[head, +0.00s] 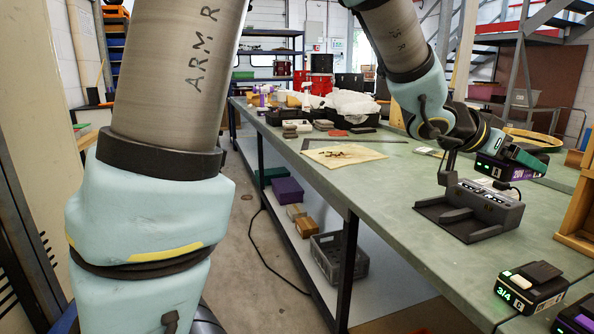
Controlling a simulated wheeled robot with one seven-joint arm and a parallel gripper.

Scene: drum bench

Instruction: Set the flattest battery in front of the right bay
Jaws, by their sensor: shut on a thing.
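A dark grey charger (488,204) stands on the bench, with its flat base toward the left and what look like bays along its upright back. My gripper (514,158) is above and just behind the charger, shut on a black battery with purple and green parts (492,170). The held battery is tilted and appears clear of the charger; its charge marking is too small to read. A second black battery (531,288) with a green patch and a "3/4" mark sits at the near right. A third battery (577,316) with purple trim is cut off by the right edge.
The green bench top (390,195) is clear left of the charger. A tan cloth (343,156) with small dark parts lies farther back. A wooden box or frame (578,220) stands close right of the charger. Black trays and white cloths fill the far end.

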